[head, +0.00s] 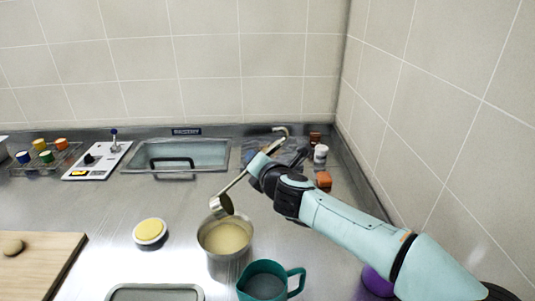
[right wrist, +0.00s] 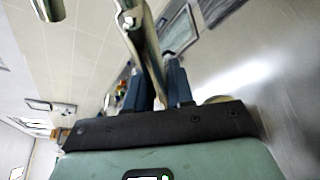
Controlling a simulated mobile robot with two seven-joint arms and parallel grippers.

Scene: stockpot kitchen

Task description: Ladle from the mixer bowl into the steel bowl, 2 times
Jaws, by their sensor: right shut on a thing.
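A deep steel bowl (head: 212,264) holding cream-coloured liquid (head: 225,237) stands in the front middle of the counter in the head view; I take it as the mixer bowl. My right gripper (head: 262,168) is shut on the ladle's handle (head: 236,182), which also runs between the fingers (right wrist: 158,92) in the right wrist view (right wrist: 148,45). The ladle's cup (head: 217,206) is at the bowl's far rim, tilted, its dark opening facing right; its contents cannot be told. No other vessel is clearly the steel bowl. My left gripper is out of view.
A teal jug (head: 262,284) stands close to the bowl's right front. A dish with yellow contents (head: 150,232) is to its left, and a wooden board (head: 40,262) further left. A tray (head: 155,292) lies in front. Behind are a sink (head: 182,153), scale (head: 97,160) and jar rack (head: 45,158).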

